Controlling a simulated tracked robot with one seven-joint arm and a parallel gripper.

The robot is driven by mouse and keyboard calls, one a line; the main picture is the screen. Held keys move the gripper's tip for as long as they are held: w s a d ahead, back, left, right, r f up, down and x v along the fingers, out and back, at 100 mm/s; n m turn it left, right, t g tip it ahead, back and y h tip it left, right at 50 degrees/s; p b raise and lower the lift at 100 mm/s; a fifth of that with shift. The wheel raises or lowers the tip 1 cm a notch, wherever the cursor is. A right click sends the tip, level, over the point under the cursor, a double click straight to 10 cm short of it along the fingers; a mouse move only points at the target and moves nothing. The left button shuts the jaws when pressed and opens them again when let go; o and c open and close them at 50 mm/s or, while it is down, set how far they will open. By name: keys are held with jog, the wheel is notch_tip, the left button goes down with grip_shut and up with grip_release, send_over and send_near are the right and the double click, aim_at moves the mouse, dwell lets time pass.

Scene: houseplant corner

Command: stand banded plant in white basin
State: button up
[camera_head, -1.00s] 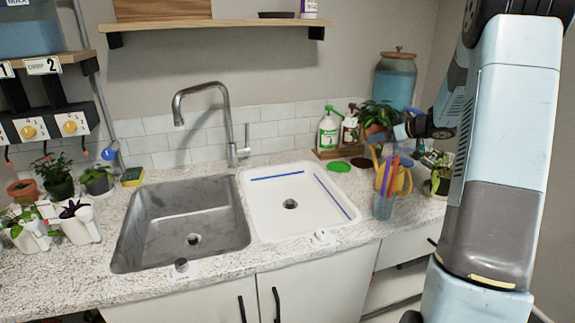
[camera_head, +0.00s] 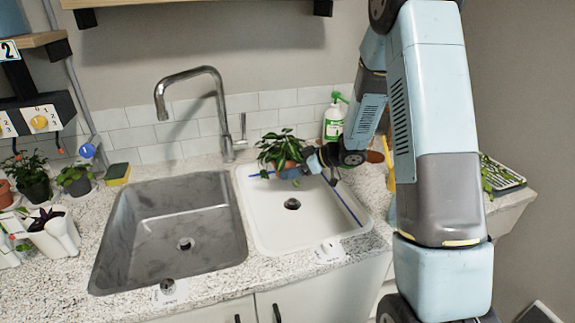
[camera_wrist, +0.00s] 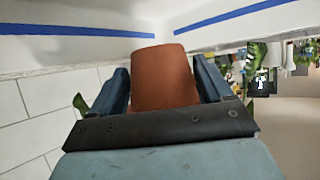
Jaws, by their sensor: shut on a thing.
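The plant (camera_head: 279,150) has green leaves and a terracotta pot with a pale blue part showing low on it in the head view. My gripper (camera_head: 299,168) is shut on this pot and holds it over the back part of the white basin (camera_head: 276,220). In the wrist view the brown pot (camera_wrist: 165,80) sits between the two dark fingers of my gripper (camera_wrist: 165,88). The basin has blue strips along its back and right sides and a dark drain. I cannot tell how far the pot is above the basin floor.
A steel sink (camera_head: 170,235) lies left of the basin, with a tall faucet (camera_head: 215,105) behind. The front of the basin is clear.

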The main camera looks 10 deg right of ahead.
aim_at(291, 195)
jog(key=shift+a+f, duration=0.15)
jog(key=shift+f, duration=3.25)
jog(key=shift+f, duration=0.5)
